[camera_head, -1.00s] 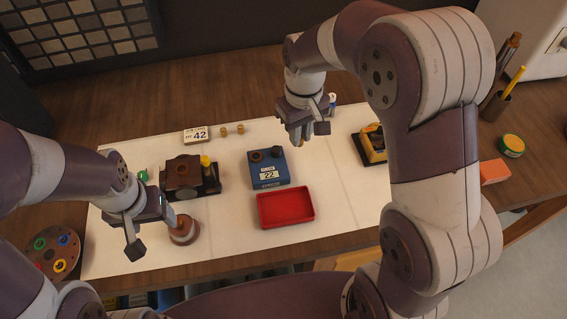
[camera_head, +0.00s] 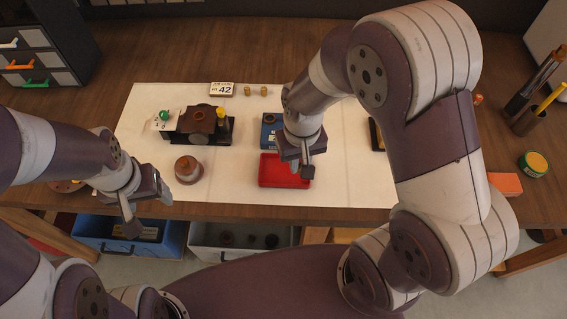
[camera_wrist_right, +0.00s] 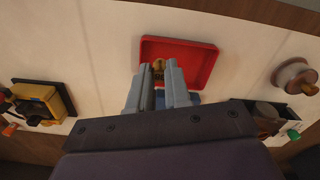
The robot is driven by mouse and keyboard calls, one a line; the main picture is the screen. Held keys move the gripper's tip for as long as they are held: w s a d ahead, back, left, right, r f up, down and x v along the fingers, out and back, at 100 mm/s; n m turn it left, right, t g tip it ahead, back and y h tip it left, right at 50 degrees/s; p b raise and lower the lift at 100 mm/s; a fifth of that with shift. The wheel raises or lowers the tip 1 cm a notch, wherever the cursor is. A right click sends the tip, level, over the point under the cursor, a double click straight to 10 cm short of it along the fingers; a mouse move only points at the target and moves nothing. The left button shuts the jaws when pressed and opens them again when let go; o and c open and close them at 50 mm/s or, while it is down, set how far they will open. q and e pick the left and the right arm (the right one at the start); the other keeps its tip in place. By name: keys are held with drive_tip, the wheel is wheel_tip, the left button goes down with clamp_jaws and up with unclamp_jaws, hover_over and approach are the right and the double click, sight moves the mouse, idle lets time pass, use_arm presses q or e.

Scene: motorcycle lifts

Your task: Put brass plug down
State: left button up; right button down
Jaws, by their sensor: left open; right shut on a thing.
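My right gripper (camera_head: 298,168) is over the red tray (camera_head: 272,183), near its right end in the head view. It is shut on a brass plug (camera_wrist_right: 158,68), which shows between the fingertips in the right wrist view, in front of the red tray (camera_wrist_right: 206,72). I cannot tell whether the plug touches the tray floor. The tray looks empty otherwise. Two more brass pieces (camera_head: 255,91) stand at the back of the white mat beside the card marked 42 (camera_head: 222,88). My left gripper (camera_head: 147,210) is open and empty at the mat's front left.
A blue box (camera_head: 268,132) stands behind the tray, partly hidden by my right arm. A dark brown device (camera_head: 198,122) and a round knobbed piece (camera_head: 188,169) are to the left. A yellow device (camera_wrist_right: 40,103) is on the mat's other side. Bare mat (camera_head: 340,180) lies right of the tray.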

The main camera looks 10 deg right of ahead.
drive_tip(key=w+f, duration=0.1)
drive_tip(key=w+a+f, duration=0.2)
drive_tip(key=w, duration=0.1)
drive_tip(key=shift+w+p, duration=0.1)
drive_tip(key=shift+p, duration=0.25)
wheel_tip(320, 180, down, 4)
drive_tip(key=shift+a+r+p, duration=0.1)
drive_tip(key=shift+r+p, duration=0.1)
drive_tip(key=shift+p, duration=0.3)
drive_tip(key=shift+w+f, duration=0.1)
drive_tip(key=shift+f, duration=0.15)
drive_tip(key=shift+f, duration=0.1)
drive_tip(key=c, duration=1.1)
unclamp_jaws()
